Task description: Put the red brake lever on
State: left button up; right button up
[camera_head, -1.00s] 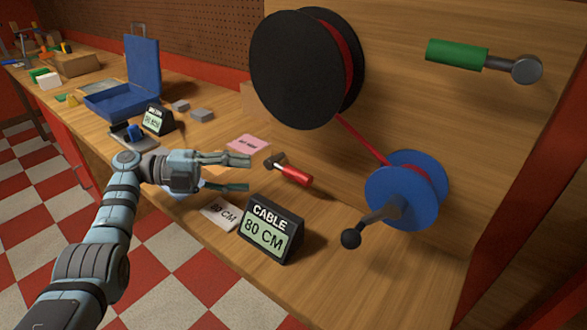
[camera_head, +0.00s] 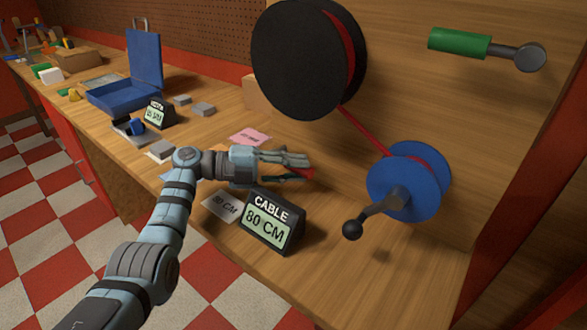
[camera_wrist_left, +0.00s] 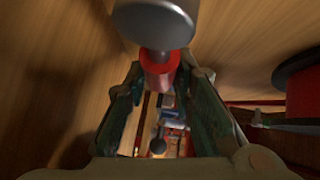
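The red brake lever has a red handle (camera_head: 309,173) and a grey metal head. In the head view it lies at the bench's middle, mostly hidden by my left gripper (camera_head: 304,167). In the left wrist view its round grey head (camera_wrist_left: 154,22) is close at the top, and its red handle (camera_wrist_left: 158,70) lies between the fingertips of my left gripper (camera_wrist_left: 161,72). The fingers are on both sides of the handle; whether they press on it is not clear. My right gripper is not in view.
A black sign reading CABLE 80 CM (camera_head: 271,222) stands just in front of the left gripper. A blue reel (camera_head: 430,175) with a crank and a large black drum (camera_head: 300,65) are on the wooden panel. A green-handled lever (camera_head: 460,43) is at upper right.

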pick_arm(q)
grip_shut()
jog(key=shift+a+r+n+h+b, duration=0.1)
jog(key=shift+r+n+h+b, duration=0.25)
jog(key=shift+n+h, duration=0.35)
jog(key=shift+w+a+r+n+t+h+b, duration=0.15)
jog(key=shift+r+n+h+b, duration=0.2)
jog(key=shift+r+n+h, duration=0.2)
jog(key=shift+w+a+r+n+t+h+b, duration=0.15)
jog(key=shift+r+n+h+b, duration=0.15)
jog(key=shift+r+n+h, duration=0.4)
jog(key=shift+n+h, duration=0.15)
jog(key=o, duration=0.8)
grip_release()
jog(key=shift+r, duration=0.1)
jog(key=shift+a, duration=0.15)
jog(key=v, duration=0.4)
jog(key=r+v, duration=0.1)
jog(key=v, duration=0.4)
jog(key=r+v, duration=0.1)
jog(key=v, duration=0.4)
jog(key=shift+s+a+r, duration=0.2)
jog(key=shift+s+a, duration=0.1)
jog(key=shift+a, duration=0.2)
